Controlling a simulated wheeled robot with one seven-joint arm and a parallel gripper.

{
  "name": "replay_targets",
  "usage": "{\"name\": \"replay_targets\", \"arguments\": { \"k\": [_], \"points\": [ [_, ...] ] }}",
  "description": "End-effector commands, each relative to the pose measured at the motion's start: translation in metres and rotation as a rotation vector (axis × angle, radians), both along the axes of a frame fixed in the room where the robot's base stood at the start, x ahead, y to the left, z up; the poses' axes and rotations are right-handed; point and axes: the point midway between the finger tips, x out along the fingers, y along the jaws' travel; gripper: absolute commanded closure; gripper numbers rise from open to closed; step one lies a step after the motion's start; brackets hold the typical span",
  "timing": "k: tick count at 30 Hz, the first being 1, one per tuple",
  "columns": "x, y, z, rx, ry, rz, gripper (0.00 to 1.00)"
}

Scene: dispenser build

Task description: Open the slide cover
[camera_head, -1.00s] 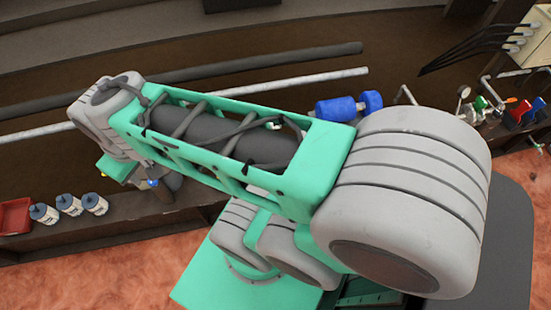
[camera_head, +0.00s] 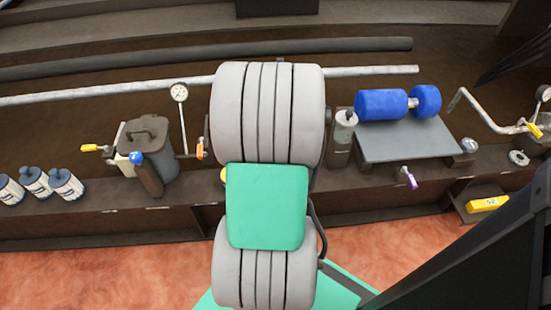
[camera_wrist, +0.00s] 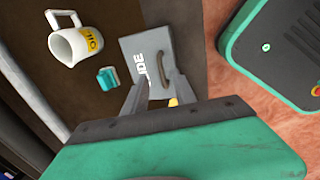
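In the wrist view, a light grey slide cover (camera_wrist: 137,50) shows as a flat panel with white letters, of which "IDE" can be read. A dark curved handle (camera_wrist: 164,62) is on its right part. My gripper (camera_wrist: 155,86) points at the lower part of the panel, its two grey fingers spread apart with nothing visible between them. I cannot tell whether a finger touches the panel or handle. In the head view my arm hides the cover and the gripper.
A white jug (camera_wrist: 75,45) and a small teal object (camera_wrist: 108,77) lie left of the panel.

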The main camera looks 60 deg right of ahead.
Motion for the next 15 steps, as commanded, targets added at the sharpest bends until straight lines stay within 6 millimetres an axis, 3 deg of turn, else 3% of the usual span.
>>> {"name": "replay_targets", "arguments": {
  "k": [3,7,15],
  "points": [
    [0.003,-0.002,-0.029,0.004,0.002,0.000,0.67],
    [0.006,-0.006,-0.050,0.002,0.001,0.000,0.67],
    [0.009,-0.008,-0.059,0.001,0.001,-0.001,0.67]
  ]
}}
